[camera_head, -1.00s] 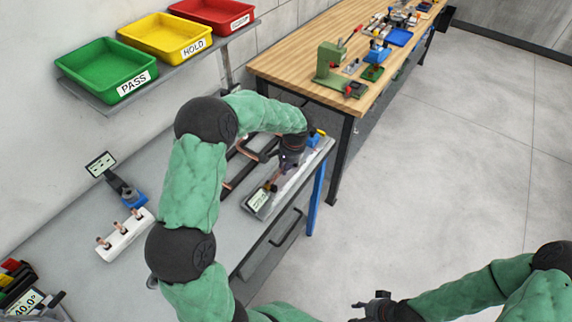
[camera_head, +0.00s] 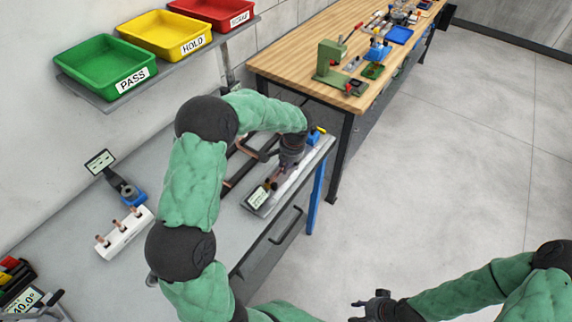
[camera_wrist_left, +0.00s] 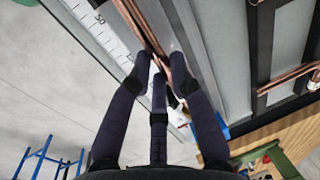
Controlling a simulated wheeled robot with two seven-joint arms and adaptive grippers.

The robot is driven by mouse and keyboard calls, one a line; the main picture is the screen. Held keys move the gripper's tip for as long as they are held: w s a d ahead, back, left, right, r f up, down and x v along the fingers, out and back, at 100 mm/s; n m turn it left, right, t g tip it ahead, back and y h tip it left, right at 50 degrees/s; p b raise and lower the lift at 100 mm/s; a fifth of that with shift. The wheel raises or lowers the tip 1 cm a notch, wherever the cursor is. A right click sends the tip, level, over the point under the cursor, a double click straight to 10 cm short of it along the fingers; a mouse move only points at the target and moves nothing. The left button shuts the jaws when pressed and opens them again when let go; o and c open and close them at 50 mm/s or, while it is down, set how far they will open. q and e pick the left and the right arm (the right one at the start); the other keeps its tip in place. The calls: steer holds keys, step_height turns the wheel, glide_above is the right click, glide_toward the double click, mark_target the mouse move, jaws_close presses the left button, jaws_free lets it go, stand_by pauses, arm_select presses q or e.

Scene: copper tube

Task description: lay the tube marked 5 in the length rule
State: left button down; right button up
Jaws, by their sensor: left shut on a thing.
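The length rule (camera_head: 303,178) is a long pale channel along the front edge of the grey bench, with a small display (camera_head: 257,198) at its near end. Its scale (camera_wrist_left: 92,18) shows in the left wrist view. My left gripper (camera_head: 279,172) is low over the rule, its fingers (camera_wrist_left: 160,80) shut on a copper tube (camera_wrist_left: 148,24). The tube runs roughly along the rule, close above or in it; I cannot tell whether it touches the bottom. No number is readable on it. My right gripper (camera_head: 357,310) is open and empty, away from the bench.
A dark rack (camera_head: 237,172) with copper tubes lies beside the rule. A white block (camera_head: 125,238) with upright copper pieces and a blue gauge (camera_head: 133,196) stand to the left. Green, yellow and red trays sit on a shelf behind. A wooden bench (camera_head: 290,62) stands beyond.

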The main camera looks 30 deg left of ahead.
arm_select(q)
steer(key=c, duration=1)
jaws_free()
steer(key=shift+c, duration=0.2)
step_height(320, 180, up, 12)
steer(key=d, duration=0.2)
steer(key=shift+d, duration=0.2)
steer(key=shift+s+f, duration=0.1)
